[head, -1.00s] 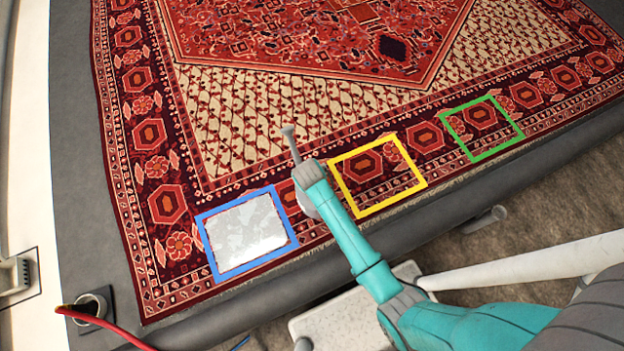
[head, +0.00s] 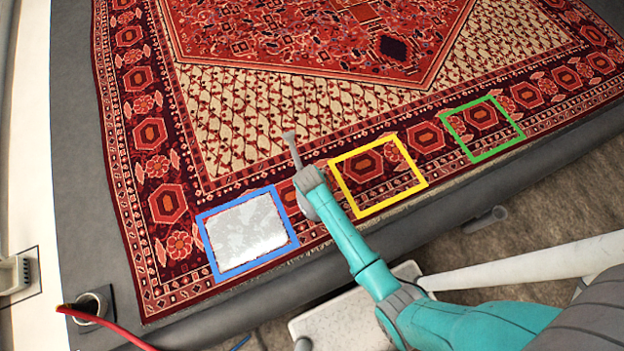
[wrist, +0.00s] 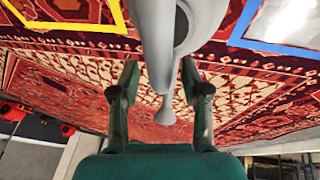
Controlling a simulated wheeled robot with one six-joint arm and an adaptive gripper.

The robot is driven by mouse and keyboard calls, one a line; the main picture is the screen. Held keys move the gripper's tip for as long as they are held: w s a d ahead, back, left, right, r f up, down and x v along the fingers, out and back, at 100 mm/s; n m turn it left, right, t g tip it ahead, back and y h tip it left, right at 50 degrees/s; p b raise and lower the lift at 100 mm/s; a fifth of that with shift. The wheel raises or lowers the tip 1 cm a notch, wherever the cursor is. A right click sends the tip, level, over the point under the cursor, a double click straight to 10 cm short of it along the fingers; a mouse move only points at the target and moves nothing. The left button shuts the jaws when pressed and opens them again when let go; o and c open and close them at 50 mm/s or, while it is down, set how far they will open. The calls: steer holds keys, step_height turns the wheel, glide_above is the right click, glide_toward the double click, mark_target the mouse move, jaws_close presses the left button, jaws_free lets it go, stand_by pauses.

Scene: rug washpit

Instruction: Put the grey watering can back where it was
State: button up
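The grey watering can (wrist: 156,50) shows large in the wrist view, between the two fingers of my gripper (wrist: 159,80). Its long spout runs down the picture and ends in a flared tip.
The patterned rug (head: 330,110) fills most of the head view. A whitish, wet-looking patch (head: 245,235) fills the blue outline. The green outline (head: 452,136) is at right and looks empty.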

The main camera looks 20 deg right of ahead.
steer(key=shift+r, duration=0.1)
steer(key=v, duration=1.2)
steer(key=shift+s, duration=0.1)
steer(key=s+d+r+t+y, duration=0.1)
steer(key=s+t, duration=0.2)
steer(key=s, duration=0.6)
steer(key=s+d+r+t+y, duration=0.1)
steer(key=s+r+t, duration=0.1)
steer(key=s, duration=0.7)
steer(key=s+r+t, duration=0.3)
steer(key=s+r, duration=0.4)
steer(key=r, duration=0.4)
steer(key=s+r+t, duration=0.2)
steer(key=s+r, duration=0.5)
steer(key=r, duration=0.4)
steer(key=shift+s+d+t, duration=0.15)
steer(key=shift+t, duration=0.25)
